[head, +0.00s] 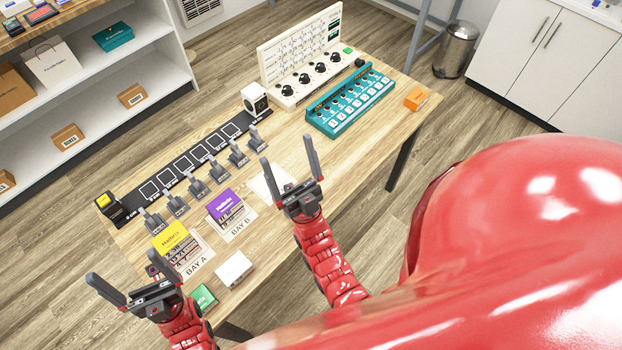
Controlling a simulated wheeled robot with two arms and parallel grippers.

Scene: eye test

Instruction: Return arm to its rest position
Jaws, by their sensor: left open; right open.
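My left gripper (121,265) is open and empty at the lower left, over the table's near left end. It is close to the yellow block (170,237) at BAY A. My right gripper (287,149) is open and empty, its fingers pointing up the picture over the wooden table (330,155). It is to the right of the purple block (222,204) at BAY B and partly covers a white sheet (263,186). Both red arms come in from the bottom.
A white box (234,268) and green box (203,297) lie near the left gripper. A teal panel (350,99), knob panel (305,77) and orange box (416,99) stand farther back.

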